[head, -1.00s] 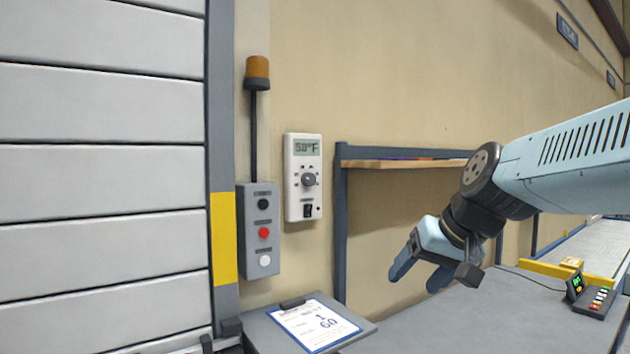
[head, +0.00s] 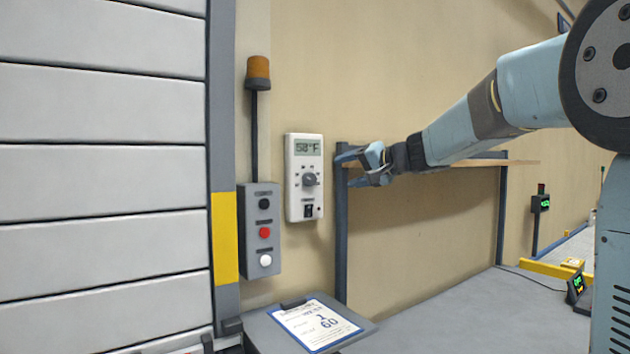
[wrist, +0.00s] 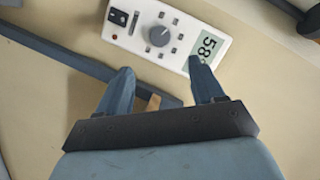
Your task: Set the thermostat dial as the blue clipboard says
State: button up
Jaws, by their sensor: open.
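The white thermostat (head: 304,211) is on the beige wall, its display (head: 307,147) reading 58°F. Its grey dial (head: 310,180) is below the display, ringed by small marks. The thermostat also shows in the wrist view (wrist: 136,38), with the dial (wrist: 159,36) beyond my fingers. The blue clipboard (head: 356,331) lies on the grey surface at the bottom; its sheet shows a large 1 and 60, the smaller print unreadable. My gripper (head: 345,170) is open and empty, right of the thermostat and apart from the dial. It also shows in the wrist view (wrist: 162,82).
A grey button box (head: 262,218) with black, red and white buttons is left of the thermostat, under an orange lamp (head: 258,70). A shelf frame post (head: 341,235) stands close behind my gripper. Bare wall lies between the post and thermostat.

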aim_at(311, 181)
jog(key=x, duration=1.2)
jog(key=shift+w+a+f, duration=0.1)
jog(key=c, duration=1)
jog(key=shift+a, duration=0.15)
jog(key=shift+c, duration=0.2)
jog(key=shift+f, duration=0.1)
